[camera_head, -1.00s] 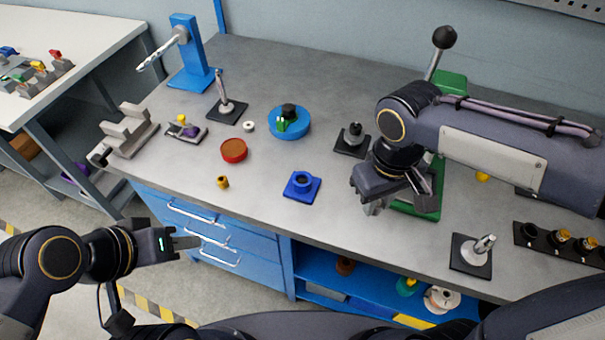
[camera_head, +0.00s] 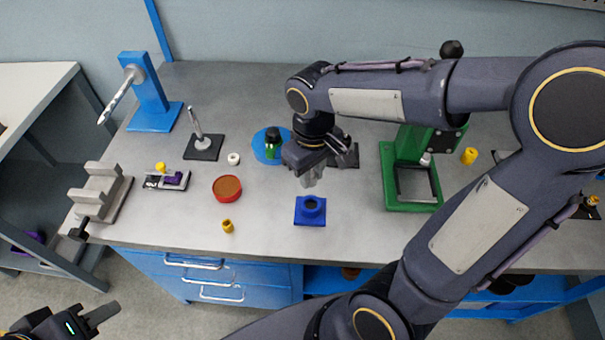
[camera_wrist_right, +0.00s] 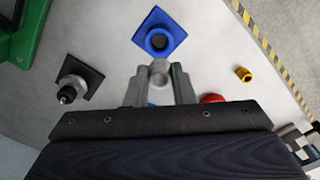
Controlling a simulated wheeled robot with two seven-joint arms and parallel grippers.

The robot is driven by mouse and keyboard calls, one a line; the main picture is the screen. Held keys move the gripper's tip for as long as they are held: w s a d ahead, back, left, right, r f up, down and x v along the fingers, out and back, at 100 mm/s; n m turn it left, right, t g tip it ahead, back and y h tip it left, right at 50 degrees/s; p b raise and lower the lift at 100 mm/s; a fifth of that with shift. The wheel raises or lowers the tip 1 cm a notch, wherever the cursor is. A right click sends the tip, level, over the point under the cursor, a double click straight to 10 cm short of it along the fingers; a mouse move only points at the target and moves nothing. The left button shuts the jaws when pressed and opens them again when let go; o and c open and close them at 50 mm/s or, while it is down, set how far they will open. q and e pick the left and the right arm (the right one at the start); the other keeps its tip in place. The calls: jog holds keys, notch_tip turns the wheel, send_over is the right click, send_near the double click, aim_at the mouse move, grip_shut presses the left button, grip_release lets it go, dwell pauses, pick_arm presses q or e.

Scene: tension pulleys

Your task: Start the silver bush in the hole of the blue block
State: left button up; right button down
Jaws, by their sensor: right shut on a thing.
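The blue block (camera_head: 310,211) is a square base with a raised round collar and a dark hole, near the front middle of the bench. It also shows at the top of the right wrist view (camera_wrist_right: 159,38). My right gripper (camera_head: 312,178) is above and just behind the block, pointing down. In the right wrist view its fingers (camera_wrist_right: 160,82) are shut on the silver bush (camera_wrist_right: 160,70), a small grey round piece at the fingertips. The bush looks apart from the block. My left gripper (camera_head: 100,318) is low at the left, off the bench; its opening cannot be made out.
A green press frame (camera_head: 412,205) stands right of the block. A red round dish (camera_head: 227,188) and a brass bush (camera_head: 228,226) lie to its left. A blue round tray (camera_head: 264,150) sits behind. A dark stand (camera_wrist_right: 78,80) is beside my right gripper.

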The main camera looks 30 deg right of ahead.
jog(key=shift+s+d+f+b, duration=0.15)
jog(key=shift+f+b, duration=0.2)
jog(key=shift+f, duration=0.1)
notch_tip(320, 180, down, 6)
jog(key=b, duration=0.5)
jog(key=shift+r, duration=0.1)
jog(key=shift+f, duration=0.3)
dwell(0.9)
jog(key=shift+f, duration=0.1)
jog(key=shift+f+b, duration=0.6)
jog(key=shift+b, duration=0.05)
jog(key=shift+f, duration=0.15)
